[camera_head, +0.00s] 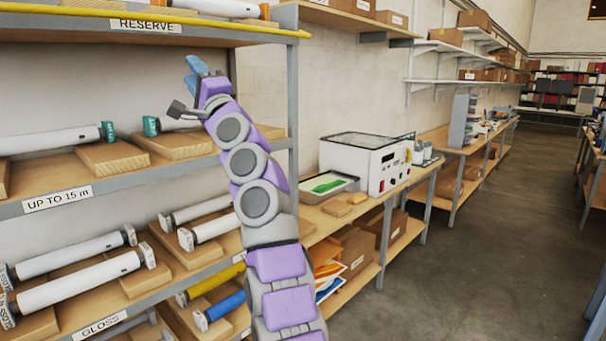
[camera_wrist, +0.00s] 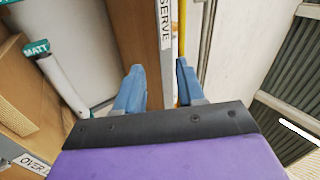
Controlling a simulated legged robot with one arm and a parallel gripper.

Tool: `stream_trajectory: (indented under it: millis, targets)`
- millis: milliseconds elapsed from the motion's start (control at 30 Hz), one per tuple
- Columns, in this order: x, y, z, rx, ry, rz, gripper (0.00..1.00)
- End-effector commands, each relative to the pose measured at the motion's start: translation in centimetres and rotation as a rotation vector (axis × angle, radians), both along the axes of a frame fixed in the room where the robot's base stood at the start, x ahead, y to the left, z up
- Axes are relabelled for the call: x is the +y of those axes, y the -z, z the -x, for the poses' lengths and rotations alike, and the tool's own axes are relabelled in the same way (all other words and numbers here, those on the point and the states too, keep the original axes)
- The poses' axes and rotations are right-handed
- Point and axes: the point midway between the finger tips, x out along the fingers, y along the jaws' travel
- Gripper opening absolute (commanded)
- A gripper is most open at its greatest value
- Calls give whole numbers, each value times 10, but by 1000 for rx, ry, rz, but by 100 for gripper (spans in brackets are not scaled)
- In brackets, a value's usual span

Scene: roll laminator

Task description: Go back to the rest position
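My gripper (camera_head: 196,68) is raised in front of the shelf rack, between the top shelf and the one below it, with my arm stretched up to it. In the wrist view my gripper (camera_wrist: 159,66) has its two blue fingers apart with nothing held between them.
The rack's "UP TO 15 m" shelf (camera_head: 128,187) holds white rolls on wooden blocks; more rolls lie below. The top shelf's yellow edge (camera_head: 230,27) is close above my gripper. A white laminator (camera_head: 365,160) stands on the bench to the right. The floor (camera_head: 480,230) at right is clear.

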Motion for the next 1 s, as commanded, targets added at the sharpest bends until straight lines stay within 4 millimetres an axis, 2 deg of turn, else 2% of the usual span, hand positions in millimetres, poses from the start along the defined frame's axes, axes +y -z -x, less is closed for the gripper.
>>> stream_trajectory:
  millis: [100, 233, 367, 500, 667, 767, 867, 1000]
  targets:
    - [-2, 13, -20, 51, 54, 139, 39]
    - [-11, 35, -35, 106, 104, 295, 39]
    - [-26, 65, -42, 165, 137, 453, 39]
    - [-51, 100, -37, 228, 160, 619, 39]
    - [-87, 146, -20, 302, 165, 811, 39]
    - [-107, 179, -1, 351, 156, 935, 39]
    - [-128, 213, 22, 398, 144, 1058, 39]
    - [-161, 264, 63, 473, 105, 1228, 39]
